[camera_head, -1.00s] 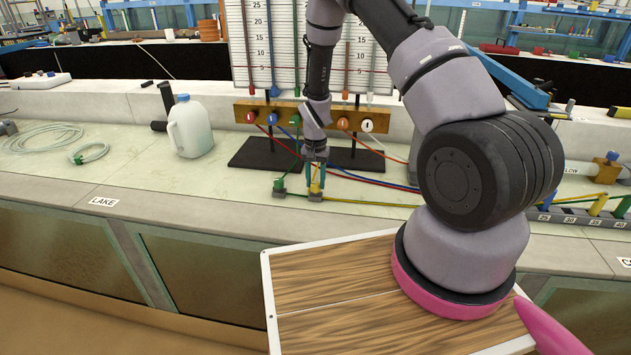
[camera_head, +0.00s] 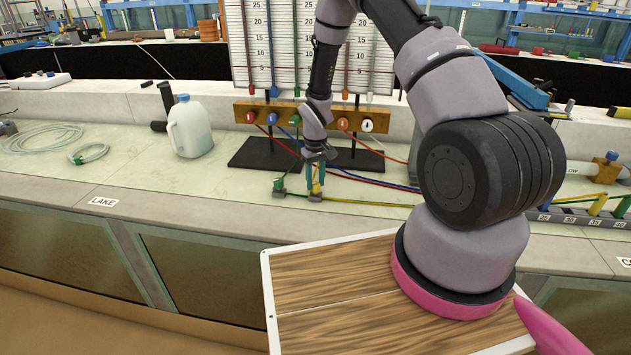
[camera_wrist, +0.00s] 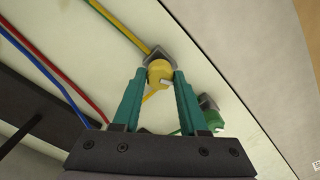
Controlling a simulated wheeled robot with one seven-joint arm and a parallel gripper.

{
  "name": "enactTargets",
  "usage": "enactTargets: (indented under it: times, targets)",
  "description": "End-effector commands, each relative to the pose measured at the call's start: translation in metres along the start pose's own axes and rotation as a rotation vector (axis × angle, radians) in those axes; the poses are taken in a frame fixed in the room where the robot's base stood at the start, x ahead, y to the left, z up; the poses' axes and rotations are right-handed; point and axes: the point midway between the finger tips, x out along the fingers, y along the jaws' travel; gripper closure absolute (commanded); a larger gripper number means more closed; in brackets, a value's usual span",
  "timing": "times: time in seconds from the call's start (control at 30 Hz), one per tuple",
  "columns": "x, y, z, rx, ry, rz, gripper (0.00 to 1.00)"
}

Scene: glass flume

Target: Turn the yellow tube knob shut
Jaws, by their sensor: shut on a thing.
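The yellow tube knob (camera_wrist: 158,73) is on a small grey valve block (camera_wrist: 162,55) on the pale bench top, with a yellow tube (camera_wrist: 130,33) running from it. My gripper (camera_wrist: 160,77) points down at it in the wrist view, with its teal fingers closed on either side of the knob. In the head view the yellow knob (camera_head: 316,188) shows small between the teal fingertips of my gripper (camera_head: 315,184). The fingers partly hide the knob there.
A green knob (camera_wrist: 206,122) on its own block stands close beside. Red and blue tubes (camera_wrist: 70,85) run across the bench near a black stand base (camera_head: 265,154). A white jug (camera_head: 190,128) and coiled hoses (camera_head: 45,137) are to the left.

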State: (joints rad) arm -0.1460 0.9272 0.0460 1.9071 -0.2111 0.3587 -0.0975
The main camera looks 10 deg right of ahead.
Motion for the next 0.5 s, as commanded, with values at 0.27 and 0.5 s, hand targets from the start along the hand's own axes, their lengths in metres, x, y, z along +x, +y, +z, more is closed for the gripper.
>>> enactTargets:
  times: [0.27, 0.5]
  targets:
    - [-0.0009, 0.0003, -0.0014, -0.046, 0.003, 0.001, 1.0]
    - [-0.0009, 0.0003, -0.0014, -0.049, 0.003, 0.001, 1.0]
